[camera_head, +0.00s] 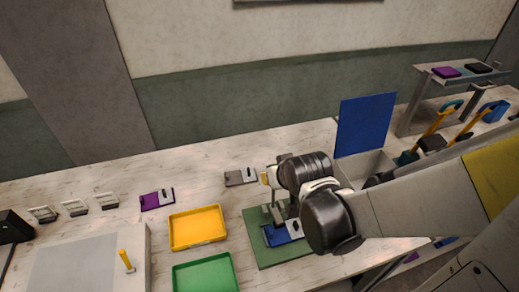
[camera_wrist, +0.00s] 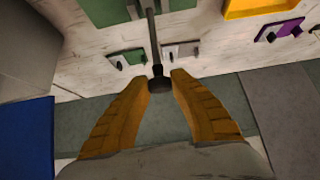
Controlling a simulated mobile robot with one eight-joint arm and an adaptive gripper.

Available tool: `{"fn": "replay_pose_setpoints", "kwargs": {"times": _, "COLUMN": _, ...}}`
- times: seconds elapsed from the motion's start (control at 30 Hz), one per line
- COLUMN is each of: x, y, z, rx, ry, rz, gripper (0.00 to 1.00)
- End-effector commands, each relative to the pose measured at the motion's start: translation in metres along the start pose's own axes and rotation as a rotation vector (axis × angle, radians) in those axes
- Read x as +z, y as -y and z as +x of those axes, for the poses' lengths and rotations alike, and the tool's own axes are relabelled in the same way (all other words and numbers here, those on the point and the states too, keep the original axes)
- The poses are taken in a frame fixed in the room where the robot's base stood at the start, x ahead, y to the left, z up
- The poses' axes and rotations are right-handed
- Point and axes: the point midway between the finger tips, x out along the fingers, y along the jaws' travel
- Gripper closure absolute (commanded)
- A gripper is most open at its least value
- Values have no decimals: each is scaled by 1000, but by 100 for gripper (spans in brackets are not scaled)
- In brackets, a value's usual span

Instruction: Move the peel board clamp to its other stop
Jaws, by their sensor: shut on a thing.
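The peel board (camera_head: 262,252) is a green plate on the bench, partly hidden by my arm in the head view. A blue and white piece (camera_head: 283,233) lies on it beside grey clamp parts. In the wrist view the board (camera_wrist: 105,10) is at the top, and the clamp's thin dark lever (camera_wrist: 152,35) runs from it down to a round knob. The orange fingers of my gripper (camera_wrist: 160,82) are closed around the knob end of the lever. In the head view my gripper (camera_head: 266,178) is above the board's far edge.
A yellow tray (camera_head: 172,244) and a green tray (camera_head: 178,286) stand left of the board. A grey die (camera_head: 240,181) and a purple die (camera_head: 149,202) lie behind. A box with a raised blue lid (camera_head: 364,124) stands at right. A small green piece (camera_wrist: 128,57) lies near the lever.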

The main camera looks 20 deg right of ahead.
Motion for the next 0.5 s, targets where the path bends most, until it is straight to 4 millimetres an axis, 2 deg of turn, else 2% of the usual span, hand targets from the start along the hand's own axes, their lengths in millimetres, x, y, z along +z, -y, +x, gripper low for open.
{"fn": "replay_pose_setpoints", "kwargs": {"times": 0.2, "x": 10, "y": 0, "z": -9, "rx": 0, "ry": 1, "rz": 0, "gripper": 100}}
{"fn": "replay_pose_setpoints", "kwargs": {"times": 0.5, "x": 14, "y": 0, "z": -12, "rx": 0, "ry": 3, "rz": 0, "gripper": 100}}
